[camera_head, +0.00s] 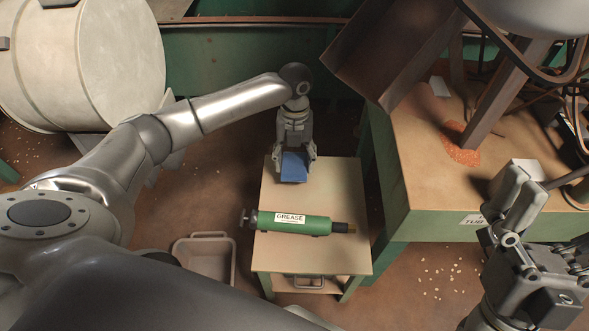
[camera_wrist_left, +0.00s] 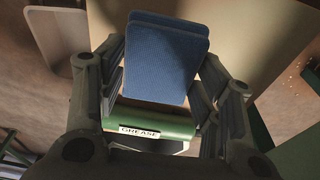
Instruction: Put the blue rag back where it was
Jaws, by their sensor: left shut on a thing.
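A folded blue rag (camera_head: 294,168) is between the fingers of my left gripper (camera_head: 294,156), over the far part of a small tan-topped table (camera_head: 312,258). My left gripper is shut on the rag from its two sides. In the left wrist view the rag (camera_wrist_left: 165,60) shows as two flat layers between the fingers. I cannot tell whether the rag touches the table top. My right gripper (camera_head: 522,207) is at the right edge of the head view, away from the rag; whether it is open or shut is unclear.
A green cylinder labelled GREASE (camera_head: 318,224) lies across the table, nearer than the rag. A grey bin (camera_head: 205,257) stands on the floor to the left. A green-sided bench (camera_head: 460,226) with a chute and orange spill (camera_head: 462,148) is to the right.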

